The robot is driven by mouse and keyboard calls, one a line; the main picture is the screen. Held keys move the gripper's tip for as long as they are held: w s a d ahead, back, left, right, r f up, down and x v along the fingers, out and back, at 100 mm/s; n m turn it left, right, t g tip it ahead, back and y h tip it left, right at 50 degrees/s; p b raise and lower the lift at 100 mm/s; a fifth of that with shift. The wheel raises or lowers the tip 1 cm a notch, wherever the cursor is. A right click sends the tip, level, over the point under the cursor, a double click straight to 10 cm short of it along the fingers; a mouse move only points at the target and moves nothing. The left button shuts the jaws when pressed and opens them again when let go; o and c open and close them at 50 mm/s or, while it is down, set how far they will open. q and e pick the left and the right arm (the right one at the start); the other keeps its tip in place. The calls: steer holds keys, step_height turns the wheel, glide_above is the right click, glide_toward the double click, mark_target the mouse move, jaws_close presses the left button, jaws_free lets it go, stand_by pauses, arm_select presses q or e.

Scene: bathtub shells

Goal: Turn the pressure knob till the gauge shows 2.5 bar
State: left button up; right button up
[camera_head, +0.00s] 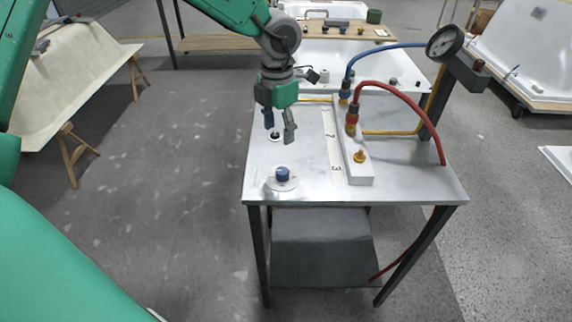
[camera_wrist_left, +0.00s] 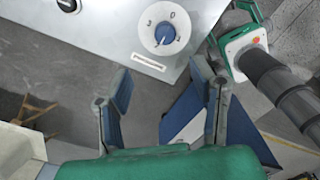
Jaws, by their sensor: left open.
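A blue knob (camera_head: 283,174) stands on a round white plate near the front left corner of the table. In the left wrist view the knob (camera_wrist_left: 164,33) sits on a dial with a few printed marks. The round gauge (camera_head: 445,43) is on a dark post at the back right; its reading is too small to tell. My left gripper (camera_head: 280,130) is open and empty, above the table and behind the blue knob, apart from it. Its two fingers (camera_wrist_left: 163,103) show spread in the left wrist view, below the dial. My right gripper is not in view.
A second small knob (camera_head: 275,138) is on the table below my left gripper. A raised white block (camera_head: 360,176) carries a brass fitting. A red hose (camera_head: 400,95) and a blue hose (camera_head: 375,52) arch over the table's right side. The front left surface around the blue knob is clear.

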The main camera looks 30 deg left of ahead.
mark_target(285, 171)
arm_select(q)
step_height(285, 171, down, 3)
steer(key=shift+f, duration=0.2)
steer(key=f, duration=0.2)
steer(key=d+f, duration=0.1)
steer(key=f, duration=0.1)
steer(key=d+f, duration=0.1)
steer(key=f, duration=0.1)
steer(key=shift+d+f, duration=0.1)
steer(key=shift+f, duration=0.1)
steer(key=f, duration=0.1)
steer(key=a+f, duration=0.1)
steer(key=f, duration=0.1)
steer(key=shift+a, duration=0.15)
steer(key=shift+a+f, duration=0.25)
steer(key=shift+a, duration=0.2)
steer(key=shift+d, duration=0.25)
steer(key=shift+d+r, duration=0.2)
steer(key=shift+d, duration=0.35)
steer(key=c, duration=1.1)
steer(key=shift+c, duration=0.2)
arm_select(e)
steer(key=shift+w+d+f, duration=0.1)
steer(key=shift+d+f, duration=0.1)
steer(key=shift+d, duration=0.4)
